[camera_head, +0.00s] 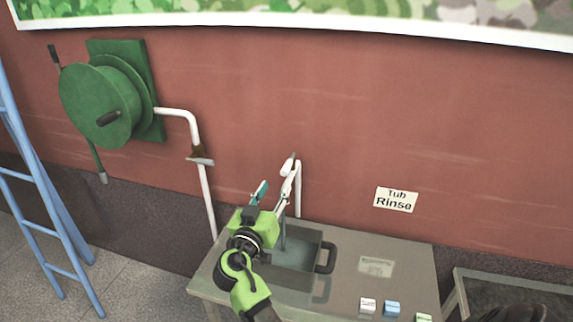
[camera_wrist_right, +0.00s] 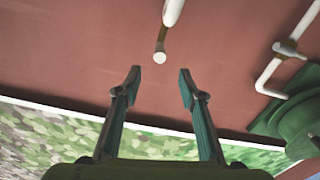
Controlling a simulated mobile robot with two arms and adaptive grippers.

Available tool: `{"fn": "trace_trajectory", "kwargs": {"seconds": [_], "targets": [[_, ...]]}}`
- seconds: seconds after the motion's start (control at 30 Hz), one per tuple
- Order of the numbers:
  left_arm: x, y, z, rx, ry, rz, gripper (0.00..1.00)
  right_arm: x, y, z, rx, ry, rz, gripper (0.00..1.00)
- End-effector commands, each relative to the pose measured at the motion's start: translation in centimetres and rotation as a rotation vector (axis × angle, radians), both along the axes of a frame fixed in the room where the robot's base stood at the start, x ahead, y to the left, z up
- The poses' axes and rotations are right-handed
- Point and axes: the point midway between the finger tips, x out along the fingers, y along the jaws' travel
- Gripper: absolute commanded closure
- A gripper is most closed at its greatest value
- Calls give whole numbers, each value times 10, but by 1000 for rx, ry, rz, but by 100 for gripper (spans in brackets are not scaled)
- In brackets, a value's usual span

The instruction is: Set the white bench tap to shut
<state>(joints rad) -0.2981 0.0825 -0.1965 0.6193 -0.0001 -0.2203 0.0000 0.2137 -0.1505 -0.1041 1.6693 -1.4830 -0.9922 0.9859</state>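The white bench tap (camera_head: 298,190) stands at the back of the bench against the red wall, partly behind my right gripper. A brown piece and a white rounded part show at its top. My right gripper (camera_head: 273,190) is over the tub, its fingers spread and empty, pointing toward the wall beside the tap. In the right wrist view the gripper (camera_wrist_right: 158,76) is open, and the tap's white and brown part (camera_wrist_right: 162,35) with a round white end lies beyond the fingertips, between their lines and apart from them. My left gripper is not in view.
A grey tub (camera_head: 297,257) with a dark handle (camera_head: 326,258) sits on the bench (camera_head: 400,262). Small boxes (camera_head: 391,308) stand at the bench's front. A wall pipe with a lever (camera_head: 201,161) joins a green reel (camera_head: 100,103). A blue ladder (camera_head: 45,210) leans left.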

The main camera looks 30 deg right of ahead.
Motion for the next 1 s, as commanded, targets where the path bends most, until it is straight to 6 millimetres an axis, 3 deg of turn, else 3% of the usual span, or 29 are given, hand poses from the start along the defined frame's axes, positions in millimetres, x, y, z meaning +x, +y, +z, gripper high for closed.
{"fn": "trace_trajectory", "kwargs": {"seconds": [0.23, 0.53, 0.73, 1.0], "targets": [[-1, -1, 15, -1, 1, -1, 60, 31, -38, 5, -3, 1, -3, 63], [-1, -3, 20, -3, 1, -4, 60, 68, -82, 1, -1, 3, -2, 63], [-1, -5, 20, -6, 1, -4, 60, 81, -95, 0, 2, 3, -1, 63], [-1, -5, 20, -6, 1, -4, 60, 83, -98, -1, 2, 3, -1, 63]]}}
